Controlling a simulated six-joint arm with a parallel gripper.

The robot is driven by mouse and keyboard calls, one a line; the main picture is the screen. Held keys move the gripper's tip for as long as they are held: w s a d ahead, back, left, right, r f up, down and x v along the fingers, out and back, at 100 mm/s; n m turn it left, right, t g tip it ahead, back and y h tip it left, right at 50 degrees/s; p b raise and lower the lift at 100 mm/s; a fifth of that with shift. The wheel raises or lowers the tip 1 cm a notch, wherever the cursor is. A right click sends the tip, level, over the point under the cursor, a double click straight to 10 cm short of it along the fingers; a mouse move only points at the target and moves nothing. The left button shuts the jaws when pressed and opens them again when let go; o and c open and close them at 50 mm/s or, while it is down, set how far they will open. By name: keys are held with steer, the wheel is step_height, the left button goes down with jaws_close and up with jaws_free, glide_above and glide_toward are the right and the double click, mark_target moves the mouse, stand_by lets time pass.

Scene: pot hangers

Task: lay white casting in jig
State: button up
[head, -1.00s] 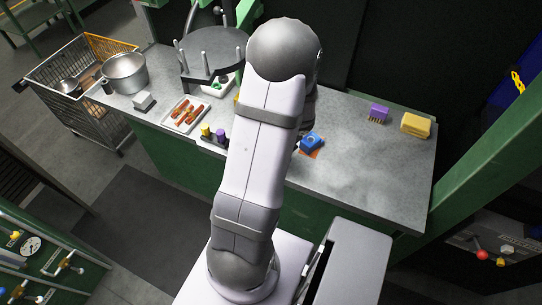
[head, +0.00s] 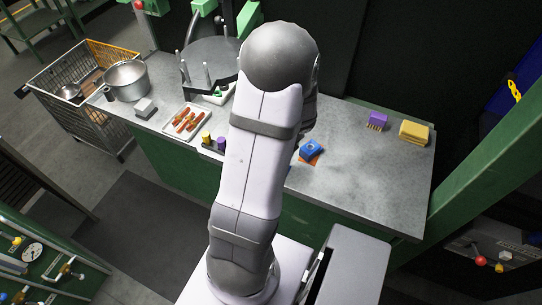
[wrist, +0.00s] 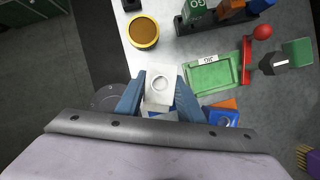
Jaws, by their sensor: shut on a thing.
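In the wrist view, my gripper (wrist: 158,98) is shut on the white casting (wrist: 159,84), a pale block with a round boss on its upper face. The blue fingers sit on its left and right sides. The green jig (wrist: 210,74), a shallow rectangular tray with a "JIG" label, lies just right of the casting, apart from it in the picture. I cannot tell how high the casting is held. In the head view my arm hides the gripper, the casting and the jig.
A red ball-ended lever (wrist: 262,33) stands at the jig's right end. A blue block (head: 310,149) on an orange cloth lies near the jig. The right bench top is mostly clear.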

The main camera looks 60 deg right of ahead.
step_height(320, 180, up, 6)
steer(key=shift+r+p, duration=0.25)
steer(key=shift+p, duration=0.4)
steer(key=shift+w+d+n+y, duration=0.3)
steer(key=shift+d+n, duration=0.2)
steer(key=shift+n, duration=0.1)
steer(key=d+f+n+g+y+p, duration=0.1)
steer(key=d+n, duration=0.3)
steer(key=n, duration=0.6)
steer(key=s+d+f+n+g+y+p, duration=0.1)
steer(key=d+n+g+y, duration=0.2)
steer(key=n, duration=0.8)
steer(key=shift+s+d+f+y, duration=0.3)
steer(key=shift+d+y, duration=0.5)
steer(key=shift+d, duration=0.4)
steer(key=shift+r, duration=0.1)
steer(key=shift+f+b, duration=1.7)
steer(key=shift+f, duration=1.5)
